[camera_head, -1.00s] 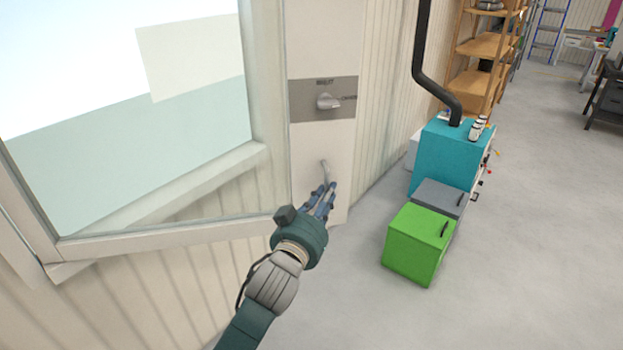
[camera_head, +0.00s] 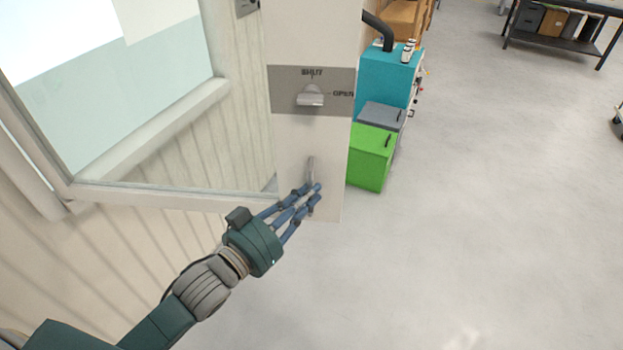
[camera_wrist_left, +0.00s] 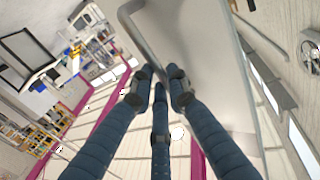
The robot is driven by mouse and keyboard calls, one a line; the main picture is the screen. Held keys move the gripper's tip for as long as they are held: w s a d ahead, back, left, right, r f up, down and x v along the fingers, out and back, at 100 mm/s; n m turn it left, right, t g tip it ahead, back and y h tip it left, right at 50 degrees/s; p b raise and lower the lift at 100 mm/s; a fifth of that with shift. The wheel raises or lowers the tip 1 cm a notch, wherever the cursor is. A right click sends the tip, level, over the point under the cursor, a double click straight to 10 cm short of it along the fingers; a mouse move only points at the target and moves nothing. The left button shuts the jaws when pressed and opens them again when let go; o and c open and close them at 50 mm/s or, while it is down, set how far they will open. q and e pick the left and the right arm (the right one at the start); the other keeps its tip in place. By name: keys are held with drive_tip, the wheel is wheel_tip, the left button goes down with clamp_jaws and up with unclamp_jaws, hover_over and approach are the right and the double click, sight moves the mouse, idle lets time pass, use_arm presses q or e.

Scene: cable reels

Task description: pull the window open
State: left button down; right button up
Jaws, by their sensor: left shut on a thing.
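The window (camera_head: 165,197) is a pale-framed glass sash that stands swung out at an angle from the ribbed wall. Its wide white edge panel (camera_head: 308,140) carries a grey plate with a knob (camera_head: 311,96) marked SHUT and OPEN. A thin grey handle (camera_head: 311,168) sits below the plate. My left gripper (camera_head: 309,196) is shut on the lower part of this handle, its blue fingers partly covering it. In the left wrist view the bent handle (camera_wrist_left: 143,35) runs down between the fingertips (camera_wrist_left: 160,80). My right gripper is not in view.
A teal cabinet (camera_head: 385,78), a grey box (camera_head: 380,115) and a green box (camera_head: 371,160) stand behind the panel, to its right. A dark table (camera_head: 560,45) is far back. The grey floor (camera_head: 480,220) at the right is clear.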

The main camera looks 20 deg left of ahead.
use_arm(q)
drive_tip(key=shift+s+d+r+h, duration=0.1)
drive_tip(key=shift+s+h, duration=0.2)
drive_tip(key=shift+s, duration=0.85)
drive_tip(key=c, duration=1.7)
unclamp_jaws()
drive_tip(key=v, duration=1.2)
drive_tip(key=shift+r, duration=0.1)
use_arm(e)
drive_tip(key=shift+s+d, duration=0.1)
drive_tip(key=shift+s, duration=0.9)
